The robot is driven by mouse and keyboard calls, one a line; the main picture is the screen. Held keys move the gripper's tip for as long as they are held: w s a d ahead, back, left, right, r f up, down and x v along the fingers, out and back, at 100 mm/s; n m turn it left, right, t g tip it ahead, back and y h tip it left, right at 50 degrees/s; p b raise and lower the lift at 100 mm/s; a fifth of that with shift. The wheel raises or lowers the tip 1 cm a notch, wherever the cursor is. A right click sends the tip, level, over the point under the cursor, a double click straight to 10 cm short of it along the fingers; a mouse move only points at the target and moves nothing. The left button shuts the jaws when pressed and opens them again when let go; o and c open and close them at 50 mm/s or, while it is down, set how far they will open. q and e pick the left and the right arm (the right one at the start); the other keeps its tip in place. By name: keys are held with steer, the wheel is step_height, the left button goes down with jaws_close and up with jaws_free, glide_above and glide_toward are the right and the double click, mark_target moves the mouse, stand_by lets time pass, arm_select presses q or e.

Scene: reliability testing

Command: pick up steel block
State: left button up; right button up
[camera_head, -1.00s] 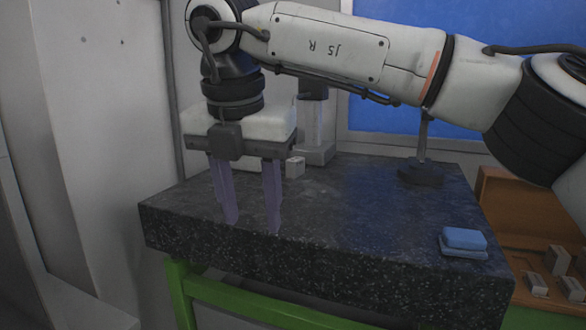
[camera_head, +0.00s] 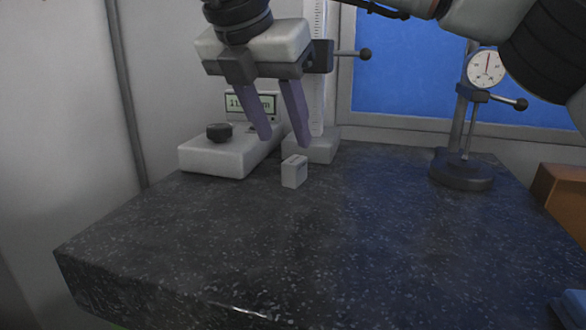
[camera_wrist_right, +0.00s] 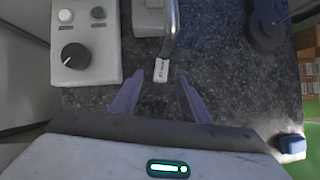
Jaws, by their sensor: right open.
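The steel block (camera_head: 294,171) is a small light-grey block standing on the dark speckled stone table (camera_head: 200,240), near its back. In the right wrist view the block (camera_wrist_right: 161,70) lies ahead of the fingertips, roughly midway between them, with small dark marking on its top. My right gripper (camera_head: 286,142) is open and empty, its two purple fingers pointing down above the table, up and to the left of the block. The fingers (camera_wrist_right: 158,85) also show apart in the right wrist view. The left gripper is not in view.
A white instrument with a black knob and display (camera_head: 222,155) stands left of the block. A height gauge base (camera_head: 318,147) is just behind it. A dial gauge stand (camera_head: 461,175) is at the right. A blue item (camera_head: 570,308) lies at the right edge. The table front is clear.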

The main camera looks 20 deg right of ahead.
mark_target(294, 160)
steer(key=x, duration=0.6)
steer(key=shift+s+d+f, duration=0.1)
jaws_close()
